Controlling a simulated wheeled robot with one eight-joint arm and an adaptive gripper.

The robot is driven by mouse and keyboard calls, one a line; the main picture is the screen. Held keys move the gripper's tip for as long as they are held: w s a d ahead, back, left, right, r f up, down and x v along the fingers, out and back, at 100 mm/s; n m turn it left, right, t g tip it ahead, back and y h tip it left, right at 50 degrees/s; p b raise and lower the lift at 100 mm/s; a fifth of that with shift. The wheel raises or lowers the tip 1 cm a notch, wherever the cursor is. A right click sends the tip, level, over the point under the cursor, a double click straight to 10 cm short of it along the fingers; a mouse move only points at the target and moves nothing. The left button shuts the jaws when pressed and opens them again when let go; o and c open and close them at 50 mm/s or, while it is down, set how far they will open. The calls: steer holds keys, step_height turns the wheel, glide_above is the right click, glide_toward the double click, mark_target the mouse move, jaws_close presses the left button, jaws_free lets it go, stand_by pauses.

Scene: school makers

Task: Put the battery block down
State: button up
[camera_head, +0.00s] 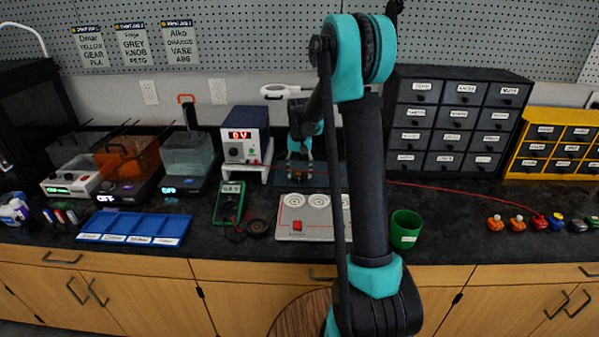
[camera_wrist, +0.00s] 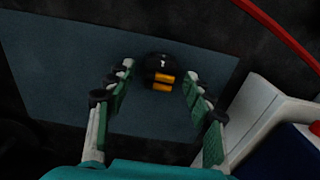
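The battery block (camera_wrist: 160,70) is a small black block with two orange-yellow bars. In the wrist view it sits over the dark blue-grey mat (camera_wrist: 75,75), between my fingertips. My gripper (camera_wrist: 159,76) is open, with a visible gap between each green-padded finger and the block. In the head view my gripper (camera_head: 300,168) points down at the back of the bench, just right of the power supply. I cannot make out the block in that view. The mat also shows there (camera_head: 332,168), partly behind my arm.
The power supply (camera_head: 246,135) on its white stand (camera_head: 256,174) is close to the left of my gripper. A red wire (camera_head: 445,186) runs across the bench to the right. Drawers (camera_head: 455,125) rise at right.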

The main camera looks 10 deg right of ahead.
mark_target(300, 174)
step_height(300, 174, up, 12)
steer(key=shift+r, duration=0.15)
stand_by(0.7)
steer(key=shift+c, duration=0.5)
stand_by(1.2)
